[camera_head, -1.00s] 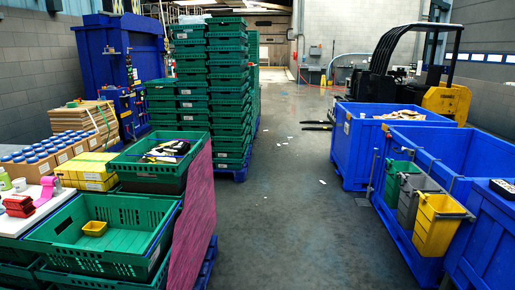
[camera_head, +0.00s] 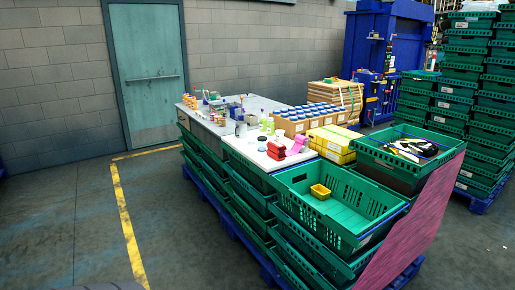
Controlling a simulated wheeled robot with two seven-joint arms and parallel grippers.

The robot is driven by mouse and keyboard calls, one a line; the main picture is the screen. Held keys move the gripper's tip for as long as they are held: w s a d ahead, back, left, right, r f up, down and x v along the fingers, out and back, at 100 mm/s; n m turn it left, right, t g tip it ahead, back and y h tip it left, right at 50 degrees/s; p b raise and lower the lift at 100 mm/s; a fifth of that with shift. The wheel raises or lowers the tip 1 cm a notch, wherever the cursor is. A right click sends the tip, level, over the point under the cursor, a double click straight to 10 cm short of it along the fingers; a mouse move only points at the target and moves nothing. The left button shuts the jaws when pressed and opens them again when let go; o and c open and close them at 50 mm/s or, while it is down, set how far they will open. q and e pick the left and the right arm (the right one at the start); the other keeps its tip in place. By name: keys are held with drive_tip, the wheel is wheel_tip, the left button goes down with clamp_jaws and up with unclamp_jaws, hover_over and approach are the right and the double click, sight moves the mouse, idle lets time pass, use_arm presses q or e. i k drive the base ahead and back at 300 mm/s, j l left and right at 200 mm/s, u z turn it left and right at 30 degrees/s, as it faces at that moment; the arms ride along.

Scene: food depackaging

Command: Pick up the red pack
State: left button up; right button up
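A small red pack (camera_head: 276,150) sits on the white table top (camera_head: 244,149), near the front corner beside a pink item (camera_head: 298,145). It looks like a stack of red pieces, but it is too small to tell for sure. Neither of my grippers shows in the head view, so I cannot see their state.
A green crate (camera_head: 290,177) holding a small yellow tray (camera_head: 320,191) stands right of the pack. Boxes with blue-capped jars (camera_head: 307,121) and yellow boxes (camera_head: 332,146) stand behind. A purple-pink panel (camera_head: 418,235) flanks the crates. Floor is free at left, along a yellow line (camera_head: 125,222).

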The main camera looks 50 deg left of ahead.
sight(276, 146)
drive_tip(key=u, duration=1.35)
drive_tip(key=i+z, duration=0.2)
drive_tip(key=i+j+z, duration=0.15)
drive_tip(key=i, duration=0.3)
